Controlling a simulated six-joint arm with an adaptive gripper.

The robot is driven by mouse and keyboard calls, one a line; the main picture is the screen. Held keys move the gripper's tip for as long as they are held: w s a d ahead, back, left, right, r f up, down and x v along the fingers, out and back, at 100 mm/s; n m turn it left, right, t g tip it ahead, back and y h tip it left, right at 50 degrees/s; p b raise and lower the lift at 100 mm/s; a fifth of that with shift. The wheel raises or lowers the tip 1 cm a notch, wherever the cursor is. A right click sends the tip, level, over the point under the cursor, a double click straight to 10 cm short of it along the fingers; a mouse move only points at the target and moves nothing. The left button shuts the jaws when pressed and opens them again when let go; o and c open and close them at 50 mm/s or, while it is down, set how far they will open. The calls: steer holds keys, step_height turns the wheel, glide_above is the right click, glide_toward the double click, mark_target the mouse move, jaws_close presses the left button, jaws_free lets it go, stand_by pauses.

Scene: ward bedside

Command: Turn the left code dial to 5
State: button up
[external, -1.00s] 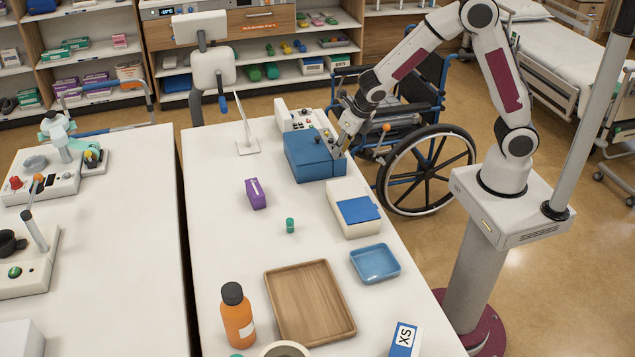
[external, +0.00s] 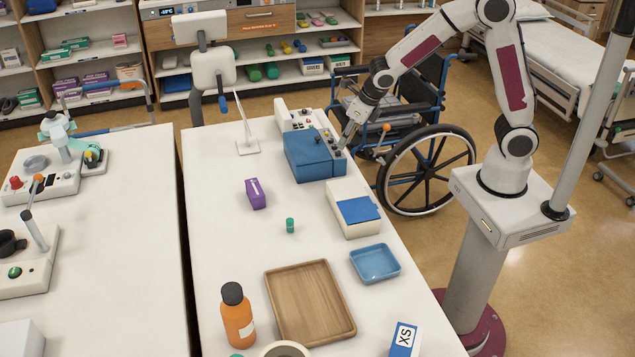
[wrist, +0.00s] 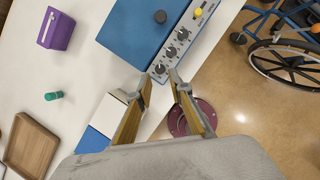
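A light control panel with three dark, light-marked dials in a row runs along the side of the blue box. In the wrist view the dials are the nearest dial (wrist: 160,68), the middle dial (wrist: 171,51) and the far dial (wrist: 182,34). Their numbers are too small to read, and I cannot tell which is the left code dial. My gripper (wrist: 159,82) is open and empty, its fingertips just short of the nearest dial in the picture. In the external view my gripper (external: 347,143) is beside the panel at the table's right edge.
The blue box (external: 308,160) has a black knob on top. A white box with a blue lid (external: 358,210), a blue tray (external: 375,263) and a wooden tray (external: 325,310) are nearer. A purple box (external: 255,194) lies left. A wheelchair (external: 425,165) stands beyond the table edge.

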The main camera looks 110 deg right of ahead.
steer(key=s+a+r+m+y, duration=0.1)
steer(key=s+a+r+m, duration=0.4)
steer(key=m, duration=0.8)
steer(key=s+a+r+m+y, duration=0.1)
steer(key=s+a+r+m, duration=0.4)
steer(key=s+a+m, duration=0.7)
steer(key=shift+a+m, duration=0.6)
steer(key=shift+m, duration=0.7)
stand_by(1.5)
steer(key=shift+r, duration=0.1)
steer(key=shift+d, duration=0.15)
